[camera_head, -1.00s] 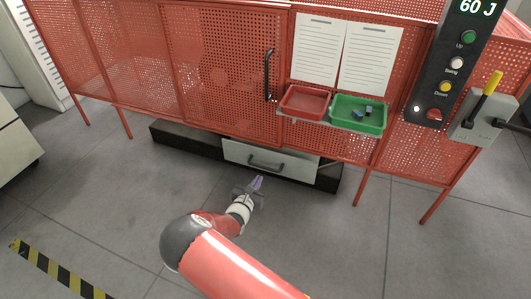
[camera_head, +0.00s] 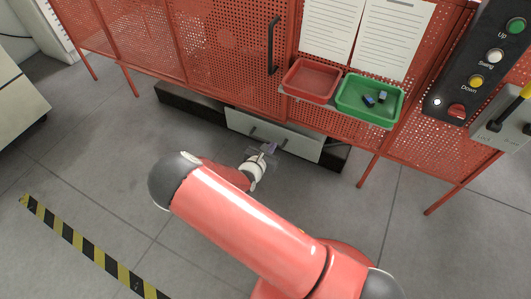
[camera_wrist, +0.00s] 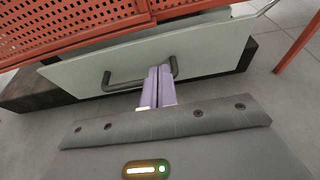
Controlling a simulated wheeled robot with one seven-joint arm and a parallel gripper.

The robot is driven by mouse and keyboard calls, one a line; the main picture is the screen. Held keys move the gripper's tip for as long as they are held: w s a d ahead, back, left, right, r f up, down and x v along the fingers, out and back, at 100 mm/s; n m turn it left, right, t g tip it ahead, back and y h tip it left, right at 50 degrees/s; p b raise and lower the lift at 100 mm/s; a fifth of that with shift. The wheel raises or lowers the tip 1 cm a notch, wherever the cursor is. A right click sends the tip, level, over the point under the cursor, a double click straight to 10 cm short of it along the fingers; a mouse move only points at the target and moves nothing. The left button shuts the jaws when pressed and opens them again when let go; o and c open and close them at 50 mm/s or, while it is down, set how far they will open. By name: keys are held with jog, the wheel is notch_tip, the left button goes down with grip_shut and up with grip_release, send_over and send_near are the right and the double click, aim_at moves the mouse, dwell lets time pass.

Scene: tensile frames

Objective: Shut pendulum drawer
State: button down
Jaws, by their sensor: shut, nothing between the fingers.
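The pendulum drawer has a pale front panel (camera_head: 305,146) low under the red mesh guard, set in a dark base. It also shows in the wrist view (camera_wrist: 205,50), standing a little forward of the dark base, which shows at both sides. Its dark bar handle (camera_head: 284,142) runs across the panel; the wrist view shows the handle (camera_wrist: 108,82) on both sides of my fingers. My gripper (camera_head: 268,148) is shut and empty, with its pale purple fingers (camera_wrist: 158,70) pointing at the panel between the handle's ends. The fingers hide the handle's middle; I cannot tell whether they touch it.
The red mesh guard (camera_head: 225,60) rises above the drawer, with a vertical door handle (camera_head: 273,45). A red tray (camera_head: 311,80) and a green tray (camera_head: 370,100) jut out above the drawer's right side. Guard legs (camera_head: 368,170) stand to the right.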

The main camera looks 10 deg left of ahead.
aim_at(282, 131)
jog(key=x, duration=0.5)
jog(key=shift+w+d+r, duration=0.2)
jog(key=shift+w+r, duration=0.05)
jog(key=shift+w, duration=0.2)
jog(key=shift+w+d, duration=0.15)
jog(key=shift+w, duration=0.35)
jog(key=w, duration=0.2)
jog(key=w+d+b, duration=0.1)
jog(key=w, duration=0.1)
jog(key=shift+w+d+r, duration=0.2)
jog(key=shift+d, duration=0.05)
